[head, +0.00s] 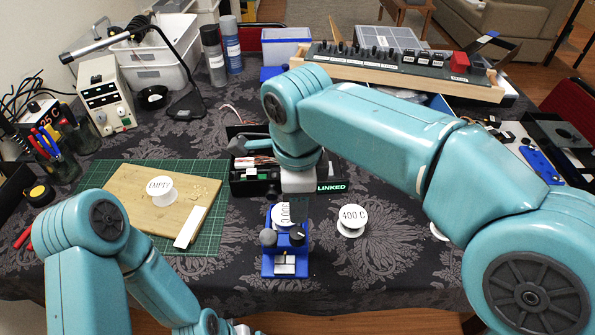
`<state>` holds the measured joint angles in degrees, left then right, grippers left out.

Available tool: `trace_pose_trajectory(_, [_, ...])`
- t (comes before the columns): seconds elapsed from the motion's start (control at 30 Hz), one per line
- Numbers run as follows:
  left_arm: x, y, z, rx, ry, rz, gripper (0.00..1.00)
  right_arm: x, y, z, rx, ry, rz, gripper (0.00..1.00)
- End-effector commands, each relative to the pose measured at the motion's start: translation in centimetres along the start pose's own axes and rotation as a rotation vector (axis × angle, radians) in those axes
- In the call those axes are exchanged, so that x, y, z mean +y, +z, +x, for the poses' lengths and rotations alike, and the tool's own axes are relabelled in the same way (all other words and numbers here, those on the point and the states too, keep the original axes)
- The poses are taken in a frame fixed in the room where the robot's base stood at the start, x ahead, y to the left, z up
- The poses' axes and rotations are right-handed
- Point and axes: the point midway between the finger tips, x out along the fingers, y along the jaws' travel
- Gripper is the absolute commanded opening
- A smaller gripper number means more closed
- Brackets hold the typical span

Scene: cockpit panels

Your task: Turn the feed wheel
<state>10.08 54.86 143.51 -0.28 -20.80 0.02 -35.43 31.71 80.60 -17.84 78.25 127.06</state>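A small blue device (271,262) stands on the dark patterned cloth at front centre. It carries a white labelled spool (279,216), a grey round knob (267,238) and a black round knob (297,235) with a light mark. I cannot tell which of these is the feed wheel. My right gripper (291,203) points down over the back of the device, by the spool. Its fingers are hard to make out, and I cannot tell whether it touches anything. My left gripper (241,330) is low at the front edge, mostly cut off by the picture's bottom.
A white spool marked "400 C" (352,218) stands right of the device. A spool marked "EMPTY" (160,190) sits on a wooden board (128,205) over a green mat. A dark box marked "LINKED" (243,185) is behind the device. My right arm covers much of the right side.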

Motion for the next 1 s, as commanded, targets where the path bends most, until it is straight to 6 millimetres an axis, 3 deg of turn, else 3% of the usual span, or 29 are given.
trace_pose_trajectory(0.1, [0.3, 0.0, -0.8, 0.0, 0.0, 0.0, 0.94, 0.0, 0.0, -2.9, -0.002, -0.002, 0.001, 0.47])
trace_pose_trajectory(0.3, [0.5, 0.0, -1.3, 0.0, 0.0, 0.0, 0.94, 0.0, 0.0, -5.2, -0.001, 0.0, 0.001, 0.47])
trace_pose_trajectory(1.0, [0.5, 0.0, -1.3, 0.0, 0.0, 0.0, 0.94, 0.0, 0.0, -5.5, 0.0, 0.001, 0.001, 0.47])
